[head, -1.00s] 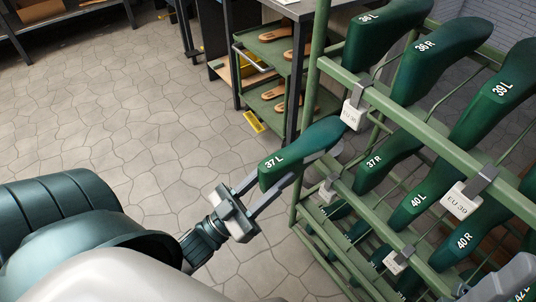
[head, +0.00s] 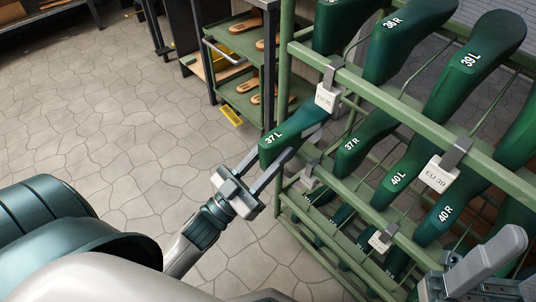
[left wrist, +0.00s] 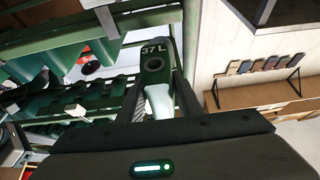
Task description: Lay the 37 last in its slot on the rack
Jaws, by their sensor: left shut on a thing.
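The dark green 37 L last (head: 292,128) is held level at the left end of the green rack (head: 368,88), left of the 37 R last (head: 362,138). My left gripper (head: 272,158) is shut on its near, labelled end. Its far end reaches in among the rack's rails, below the EU 36 tag; I cannot tell whether it touches the rack. In the left wrist view the 37 L last (left wrist: 153,68) sits between the two fingers. A grey part at the lower right, seemingly my right gripper (head: 488,262), has its jaws unclear.
Other green lasts fill the rack, including 39 L (head: 470,62), 40 L (head: 402,172) and 40 R (head: 452,205). A white EU 39 tag (head: 437,175) hangs on a rail. A shelf cart (head: 240,100) with sandal soles stands behind. The floor at left is clear.

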